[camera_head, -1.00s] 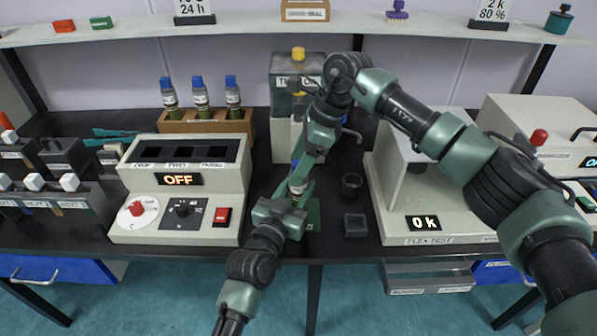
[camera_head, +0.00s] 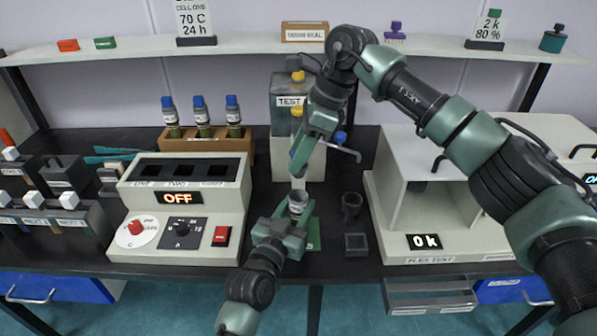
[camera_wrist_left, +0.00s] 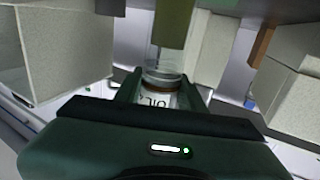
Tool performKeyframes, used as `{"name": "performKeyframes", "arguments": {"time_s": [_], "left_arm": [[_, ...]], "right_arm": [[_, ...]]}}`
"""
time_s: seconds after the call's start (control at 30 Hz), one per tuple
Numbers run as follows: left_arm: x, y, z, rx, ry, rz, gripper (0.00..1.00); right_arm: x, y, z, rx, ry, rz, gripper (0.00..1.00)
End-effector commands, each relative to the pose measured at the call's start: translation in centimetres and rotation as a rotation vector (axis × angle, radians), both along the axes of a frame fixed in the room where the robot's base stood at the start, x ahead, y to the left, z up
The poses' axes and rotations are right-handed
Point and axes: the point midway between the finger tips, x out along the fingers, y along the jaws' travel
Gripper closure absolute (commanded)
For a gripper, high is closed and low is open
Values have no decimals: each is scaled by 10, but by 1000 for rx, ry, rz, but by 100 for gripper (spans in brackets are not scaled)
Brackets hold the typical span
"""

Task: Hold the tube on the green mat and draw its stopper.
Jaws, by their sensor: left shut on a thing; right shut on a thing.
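The tube (camera_head: 298,204) stands over the green mat (camera_head: 314,236) in the head view, its clear upper end uncovered. My left gripper (camera_head: 288,226) is shut around it. The left wrist view shows its label with "OIL" (camera_wrist_left: 160,100) between the fingers. An olive section (camera_wrist_left: 175,25) shows beyond the clear glass there. My right gripper (camera_head: 300,158) is above the tube, apart from it. It is shut on the blue stopper (camera_head: 293,154), which shows only partly beside the fingers.
A rack (camera_head: 180,146) with several blue-capped tubes stands behind the heater box (camera_head: 150,225), which reads OFF. A dark cup (camera_head: 351,204) and a square tray (camera_head: 356,245) sit right of the mat. The flex tester (camera_head: 415,243) stands further right, and a tank (camera_head: 288,120) stands behind.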

Motion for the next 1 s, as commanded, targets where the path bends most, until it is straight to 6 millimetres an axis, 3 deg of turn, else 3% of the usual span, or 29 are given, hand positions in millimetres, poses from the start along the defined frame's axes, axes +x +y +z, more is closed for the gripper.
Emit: {"name": "performKeyframes", "arguments": {"time_s": [0.2,1.0], "left_arm": [[0,0,-1,2,1,0,100],[0,0,-1,1,2,0,100]], "right_arm": [[0,0,25,0,-1,0,100],[0,0,72,0,1,0,100]]}}
